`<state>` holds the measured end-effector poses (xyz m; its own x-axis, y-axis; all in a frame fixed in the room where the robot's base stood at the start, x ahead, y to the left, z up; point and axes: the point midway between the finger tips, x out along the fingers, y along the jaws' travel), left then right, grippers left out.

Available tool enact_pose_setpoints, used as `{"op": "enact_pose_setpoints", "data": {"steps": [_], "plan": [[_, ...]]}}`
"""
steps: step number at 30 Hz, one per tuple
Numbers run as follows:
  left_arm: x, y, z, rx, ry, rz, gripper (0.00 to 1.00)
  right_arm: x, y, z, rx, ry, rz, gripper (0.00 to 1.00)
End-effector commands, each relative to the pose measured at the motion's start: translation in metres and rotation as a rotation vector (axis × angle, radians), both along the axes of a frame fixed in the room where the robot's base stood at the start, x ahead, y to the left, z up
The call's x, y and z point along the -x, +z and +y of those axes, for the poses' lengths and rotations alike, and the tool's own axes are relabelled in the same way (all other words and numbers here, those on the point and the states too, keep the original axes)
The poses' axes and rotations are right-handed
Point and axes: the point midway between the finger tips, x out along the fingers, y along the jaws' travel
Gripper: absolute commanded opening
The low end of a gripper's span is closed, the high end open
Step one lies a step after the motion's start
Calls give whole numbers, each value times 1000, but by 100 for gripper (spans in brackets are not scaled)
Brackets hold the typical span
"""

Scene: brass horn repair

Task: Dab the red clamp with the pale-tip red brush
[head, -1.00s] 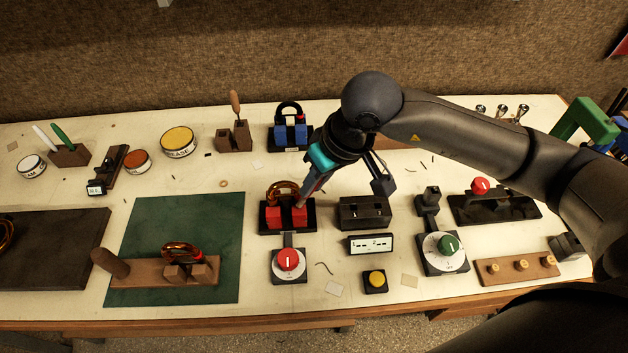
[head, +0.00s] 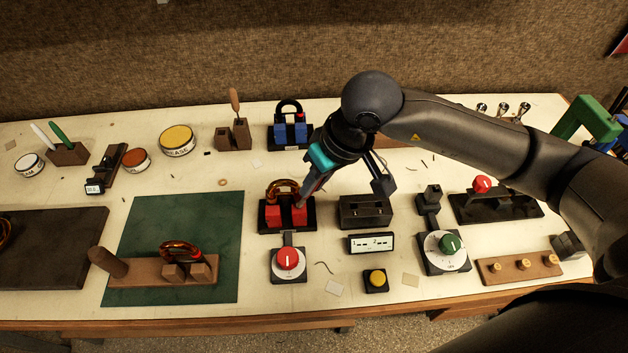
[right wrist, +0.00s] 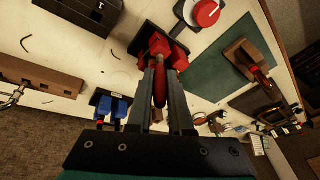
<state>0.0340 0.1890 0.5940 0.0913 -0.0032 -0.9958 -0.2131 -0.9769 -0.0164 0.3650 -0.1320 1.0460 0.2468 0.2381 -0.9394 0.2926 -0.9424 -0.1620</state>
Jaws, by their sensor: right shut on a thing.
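The red clamp (head: 287,216) stands on a black base left of the bench's middle, with a curved copper-coloured piece (head: 281,187) at its back. It also shows at the top of the right wrist view (right wrist: 156,48). My right gripper (head: 305,193) reaches down to the clamp's right block. In the right wrist view its fingers are shut on a slim red brush (right wrist: 160,88), pointing at the clamp. The brush's tip is hidden or too small to tell, and I cannot tell whether it touches the clamp. My left gripper is not in view.
A red-knobbed dial (head: 289,260) sits in front of the clamp. A black slotted block (head: 364,211) is close on its right, and a blue clamp (head: 290,133) stands behind. A green mat (head: 222,215) with a wooden holder lies to the left.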

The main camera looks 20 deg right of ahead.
Motion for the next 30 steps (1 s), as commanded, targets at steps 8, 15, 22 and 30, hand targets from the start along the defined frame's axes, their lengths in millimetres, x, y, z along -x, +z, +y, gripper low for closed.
{"op": "enact_pose_setpoints", "data": {"steps": [8, 15, 22, 30], "plan": [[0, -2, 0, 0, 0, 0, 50, 0, 0, 0, 0, 0, 0, 0], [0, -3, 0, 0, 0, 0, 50, 0, -1, 0, 1, 0, 0, 0], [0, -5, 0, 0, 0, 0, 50, 0, -1, 0, 0, 0, 1, 0], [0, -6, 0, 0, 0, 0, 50, 0, -1, 0, 1, 0, 2, 0]]}}
